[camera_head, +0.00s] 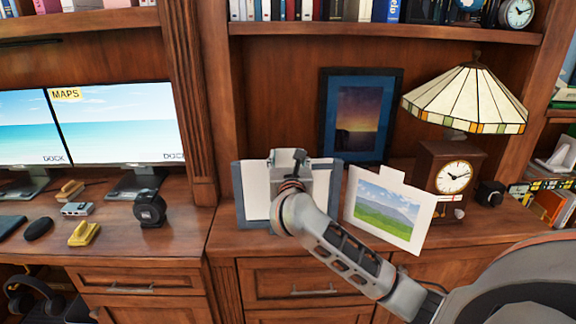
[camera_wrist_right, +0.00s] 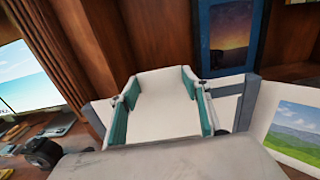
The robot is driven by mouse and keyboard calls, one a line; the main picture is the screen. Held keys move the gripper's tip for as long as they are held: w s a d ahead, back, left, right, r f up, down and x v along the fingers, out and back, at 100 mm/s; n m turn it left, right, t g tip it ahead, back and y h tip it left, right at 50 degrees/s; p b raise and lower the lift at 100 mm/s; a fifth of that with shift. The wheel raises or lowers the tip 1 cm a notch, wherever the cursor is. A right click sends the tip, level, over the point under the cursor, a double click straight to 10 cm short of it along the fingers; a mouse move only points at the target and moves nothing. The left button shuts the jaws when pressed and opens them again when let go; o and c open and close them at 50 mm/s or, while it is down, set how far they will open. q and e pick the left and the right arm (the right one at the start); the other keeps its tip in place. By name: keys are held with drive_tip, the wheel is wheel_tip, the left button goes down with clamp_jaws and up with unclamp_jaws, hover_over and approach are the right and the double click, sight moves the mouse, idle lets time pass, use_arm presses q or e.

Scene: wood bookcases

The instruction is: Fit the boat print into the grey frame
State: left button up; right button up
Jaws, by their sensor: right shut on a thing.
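The grey frame (camera_head: 239,196) stands upright on the desk ledge, mostly behind my right arm; its side also shows in the right wrist view (camera_wrist_right: 248,102). My right gripper (camera_head: 289,160) is at the frame's top middle. In the right wrist view its teal-padded fingers (camera_wrist_right: 163,105) are shut on a white piece, apparently the tab of the boat print (camera_head: 257,188). White card shows inside the frame's outline on both sides of my arm. The boat picture itself is hidden, and I cannot tell whether the card is seated or just in front. My left gripper is out of view.
A landscape print (camera_head: 385,209) on white card leans close to the frame's right side. A blue-framed sunset picture (camera_head: 358,115) stands behind. A clock (camera_head: 453,177) and lamp (camera_head: 467,98) stand to the right, a black tape dispenser (camera_head: 150,208) to the left.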

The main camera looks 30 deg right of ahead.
wheel_tip(320, 180, up, 26)
drive_tip(key=p, duration=0.4)
use_arm(q)
drive_tip(key=b, duration=0.3)
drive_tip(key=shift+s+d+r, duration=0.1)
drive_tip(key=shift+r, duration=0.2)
use_arm(e)
drive_tip(key=f, duration=0.2)
drive_tip(key=w+f, duration=0.1)
drive_tip(key=f, duration=0.1)
drive_tip(key=shift+w+d+f, duration=0.1)
drive_tip(key=shift+d, duration=0.3)
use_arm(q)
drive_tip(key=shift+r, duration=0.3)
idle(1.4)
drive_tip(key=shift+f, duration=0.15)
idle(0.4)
